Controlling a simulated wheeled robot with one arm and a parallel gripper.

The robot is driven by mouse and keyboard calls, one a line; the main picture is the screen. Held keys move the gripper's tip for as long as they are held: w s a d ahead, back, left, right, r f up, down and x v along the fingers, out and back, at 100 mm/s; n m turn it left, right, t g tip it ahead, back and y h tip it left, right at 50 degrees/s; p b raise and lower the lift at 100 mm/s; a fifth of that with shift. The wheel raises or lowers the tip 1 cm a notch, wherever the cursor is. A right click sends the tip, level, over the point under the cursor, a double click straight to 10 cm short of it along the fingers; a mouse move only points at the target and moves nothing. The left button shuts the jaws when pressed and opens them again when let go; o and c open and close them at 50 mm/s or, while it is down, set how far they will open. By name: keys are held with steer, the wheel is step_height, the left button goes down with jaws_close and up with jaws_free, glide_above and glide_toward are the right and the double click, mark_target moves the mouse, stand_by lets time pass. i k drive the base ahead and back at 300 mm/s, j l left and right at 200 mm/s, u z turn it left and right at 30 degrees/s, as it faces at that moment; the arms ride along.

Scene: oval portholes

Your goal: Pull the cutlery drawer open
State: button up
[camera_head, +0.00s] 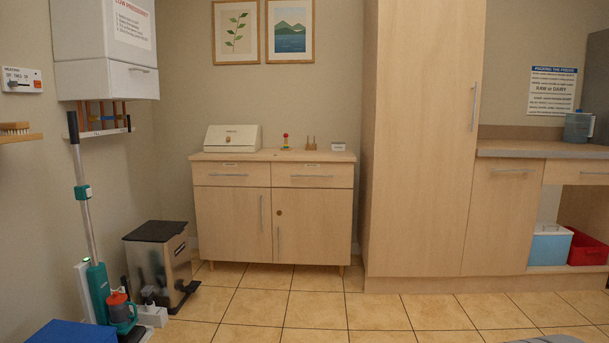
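A light wood cabinet (273,213) stands against the back wall. It has two drawers side by side at the top, a left drawer (210,168) and a right drawer (340,170), each with a horizontal bar handle. Both look shut. Small labels sit above the handles, too small to read, so I cannot tell which drawer is the cutlery drawer. Another drawer front (576,166) shows under the counter at the far right and also looks shut. My gripper is not in view.
Tiled floor (310,310) before the cabinet is clear. A pedal bin (158,265) and an upright floor cleaner (95,270) stand at the left. A blue object (73,332) is at bottom left. A tall cupboard (418,130) stands right of the cabinet.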

mark_target(284, 173)
steer(key=i+j, duration=0.1)
steer(key=i, duration=0.95)
steer(key=i+j+z, duration=0.1)
steer(key=i, duration=0.4)
steer(key=i+j, duration=0.15)
steer(key=i, duration=0.4)
